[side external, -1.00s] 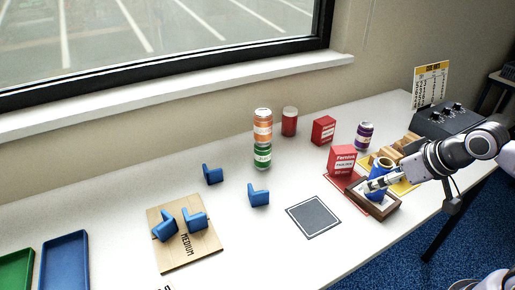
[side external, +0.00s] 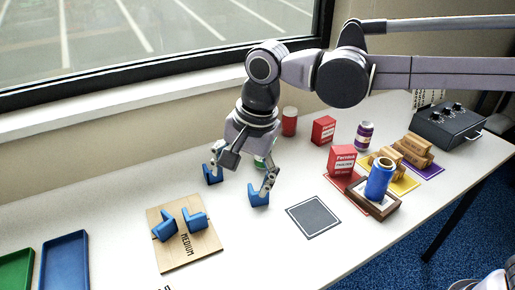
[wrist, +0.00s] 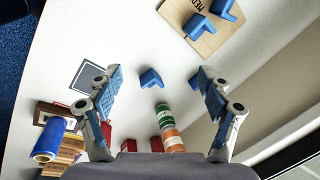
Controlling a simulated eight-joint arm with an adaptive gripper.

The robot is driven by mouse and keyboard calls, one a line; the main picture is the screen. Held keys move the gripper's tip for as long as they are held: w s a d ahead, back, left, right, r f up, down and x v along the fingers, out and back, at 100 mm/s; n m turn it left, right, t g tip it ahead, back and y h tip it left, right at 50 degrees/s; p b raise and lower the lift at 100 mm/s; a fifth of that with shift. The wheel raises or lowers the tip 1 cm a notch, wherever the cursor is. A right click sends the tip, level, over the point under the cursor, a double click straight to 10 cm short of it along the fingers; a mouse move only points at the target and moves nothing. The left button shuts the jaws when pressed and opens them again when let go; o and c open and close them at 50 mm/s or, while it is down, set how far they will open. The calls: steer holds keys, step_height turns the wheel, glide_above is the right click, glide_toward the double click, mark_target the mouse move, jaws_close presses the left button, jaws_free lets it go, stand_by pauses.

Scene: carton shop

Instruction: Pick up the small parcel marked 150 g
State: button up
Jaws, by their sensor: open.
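I cannot make out a 150 g mark on anything. Several brown box-like pieces (side external: 408,152) lie at the right around the yellow and purple mats; they also show at the lower left of the wrist view (wrist: 68,156), and their markings are too small to read. My gripper (side external: 246,178) is open and empty, pointing down above the table's middle. In the wrist view its fingers (wrist: 160,78) are spread, with a blue L-shaped piece (wrist: 151,78) showing between them. A second blue L-shaped piece (side external: 211,175) is by the left finger.
A blue can (side external: 379,180) stands in a brown-framed tray (side external: 391,210). Red boxes (side external: 341,162), a red can (side external: 290,121) and a purple can (side external: 364,134) stand nearby. The stacked orange and green cans (wrist: 168,128) are near my gripper. A wooden board (side external: 172,254) holds two blue pieces. The grey square (side external: 314,216) is empty.

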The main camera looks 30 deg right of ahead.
steer(key=s+a+f+m+g+h, duration=0.1)
steer(key=s+a+f+m, duration=0.25)
steer(key=a, duration=0.65)
steer(key=s+a+f+m+g+h, duration=0.1)
steer(key=s+a+f+m, duration=0.2)
steer(key=a, duration=0.7)
steer(key=shift+n, duration=0.45)
steer(key=f, duration=1.1)
steer(key=shift+s+f, duration=0.2)
steer(key=c, duration=1.3)
